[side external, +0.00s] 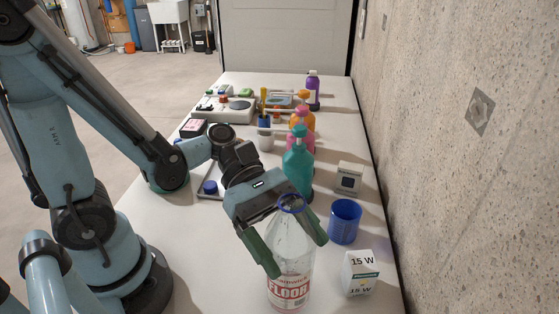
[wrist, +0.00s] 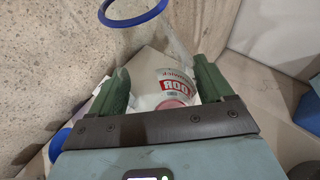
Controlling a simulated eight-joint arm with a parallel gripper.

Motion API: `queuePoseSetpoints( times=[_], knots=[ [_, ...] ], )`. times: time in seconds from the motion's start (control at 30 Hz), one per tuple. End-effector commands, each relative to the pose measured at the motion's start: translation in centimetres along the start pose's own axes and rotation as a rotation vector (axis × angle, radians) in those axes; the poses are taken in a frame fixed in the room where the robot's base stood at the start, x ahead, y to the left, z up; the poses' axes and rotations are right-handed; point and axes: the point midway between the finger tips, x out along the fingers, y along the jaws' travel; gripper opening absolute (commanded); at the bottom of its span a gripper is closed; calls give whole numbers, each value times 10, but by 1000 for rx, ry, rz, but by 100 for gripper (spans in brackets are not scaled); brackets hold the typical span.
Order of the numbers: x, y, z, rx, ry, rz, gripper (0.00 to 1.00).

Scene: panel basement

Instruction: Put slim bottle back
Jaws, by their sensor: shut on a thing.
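A clear bottle (side external: 290,262) with a red and white "FLOOR" label stands upright at the front of the table in the side view. My gripper (side external: 296,254) comes down over it from the upper left, one finger on each side, and is shut on it. A blue ring (side external: 291,203) shows at the top of the bottle and also at the top of the wrist view (wrist: 133,10). In the wrist view the label (wrist: 176,84) and a pink part lie between my green fingers. The fingers hide parts of the bottle's sides. I cannot tell whether its base touches the table.
A blue cup (side external: 345,222), a white "15 W" box (side external: 359,273) and a small grey box (side external: 348,178) stand to the right. A teal pump bottle (side external: 298,168) is close behind my gripper, with pink, orange and purple bottles (side external: 312,90) farther back. A concrete wall borders the right.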

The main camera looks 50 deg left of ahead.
Motion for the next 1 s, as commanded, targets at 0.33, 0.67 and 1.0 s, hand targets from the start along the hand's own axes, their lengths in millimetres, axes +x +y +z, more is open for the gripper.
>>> queuePoseSetpoints(
  times=[0.33,0.67,1.0],
  knots=[
    [4,-1,-9,0,0,0,44],
    [5,0,-12,0,0,0,44],
    [5,-1,-12,0,0,0,100]
  ],
)
